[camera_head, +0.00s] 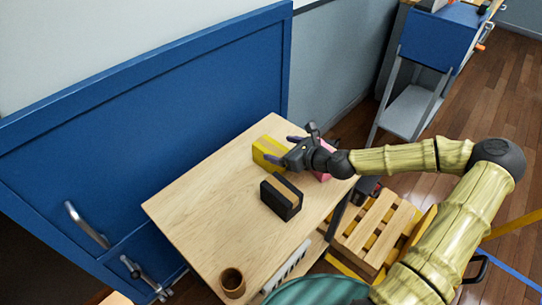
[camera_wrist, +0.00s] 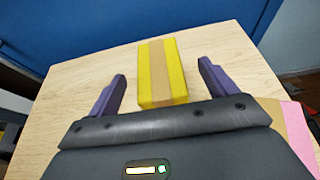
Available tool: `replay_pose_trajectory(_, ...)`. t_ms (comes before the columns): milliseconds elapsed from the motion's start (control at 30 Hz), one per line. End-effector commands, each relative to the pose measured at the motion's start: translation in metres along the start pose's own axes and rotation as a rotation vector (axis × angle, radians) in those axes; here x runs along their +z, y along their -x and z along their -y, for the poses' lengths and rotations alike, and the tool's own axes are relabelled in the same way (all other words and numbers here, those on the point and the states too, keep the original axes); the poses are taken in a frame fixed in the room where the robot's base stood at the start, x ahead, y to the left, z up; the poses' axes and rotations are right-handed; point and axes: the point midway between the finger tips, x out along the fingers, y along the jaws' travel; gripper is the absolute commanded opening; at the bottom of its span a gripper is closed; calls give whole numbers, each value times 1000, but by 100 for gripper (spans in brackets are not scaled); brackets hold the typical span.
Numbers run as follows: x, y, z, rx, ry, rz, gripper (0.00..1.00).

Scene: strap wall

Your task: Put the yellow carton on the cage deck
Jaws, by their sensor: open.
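The yellow carton (camera_head: 268,151) has a tan band along its top and lies on the wooden table near its far edge. In the wrist view the yellow carton (camera_wrist: 175,75) is between and just ahead of the two purple fingers. My gripper (camera_head: 281,147) is open, with its fingertips at the carton in the head view. The same gripper (camera_wrist: 163,75) shows empty in the wrist view, one finger to each side of the carton's near end; I cannot tell if either touches. I cannot tell for sure which thing is the cage deck; a slatted wooden deck (camera_head: 370,222) stands low beside the table.
A black carton (camera_head: 281,198) stands on the table (camera_head: 205,195) in front of my gripper. A pink carton (camera_head: 322,172) is partly hidden behind my wrist. A brown cup (camera_head: 232,283) is near the front. A blue panel (camera_head: 150,130) rises behind the table.

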Motion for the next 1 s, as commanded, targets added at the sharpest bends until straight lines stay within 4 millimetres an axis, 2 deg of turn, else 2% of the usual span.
replay_pose_trajectory(233,-1,-7,-1,1,1,0,85)
replay_pose_trajectory(500,-4,-43,-4,2,2,0,85)
replay_pose_trajectory(600,-4,-50,-4,0,0,0,85)
replay_pose_trajectory(1000,-5,-52,-4,0,0,0,85)
